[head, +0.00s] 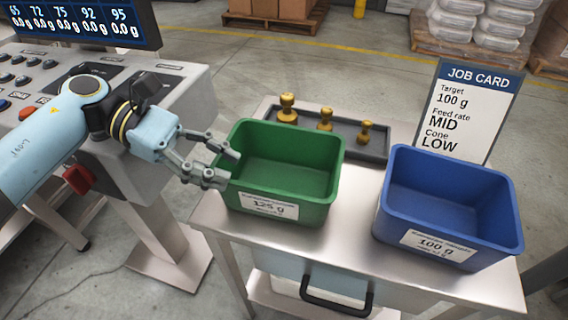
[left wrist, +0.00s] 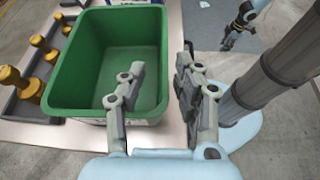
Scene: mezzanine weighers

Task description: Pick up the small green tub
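The small green tub (head: 282,172) stands upright on the bench, with a white 125 g label on its front. It is empty inside. My left gripper (head: 229,168) is at the tub's left wall in the head view, its fingers apart. In the left wrist view, one finger of the left gripper (left wrist: 160,64) overlaps the inside of the green tub (left wrist: 70,85) and the other lies outside its near-right wall. Whether either finger touches the wall cannot be told. My right gripper (left wrist: 230,42) shows small at the top right of the left wrist view; its opening is unclear.
A blue tub (head: 447,207) labelled 100 g stands to the right on the bench (head: 350,240). A dark tray (head: 372,143) with brass weights (head: 287,108) lies behind the green tub. A job card (head: 468,105) stands at the back right. A control console (head: 150,160) is on the left.

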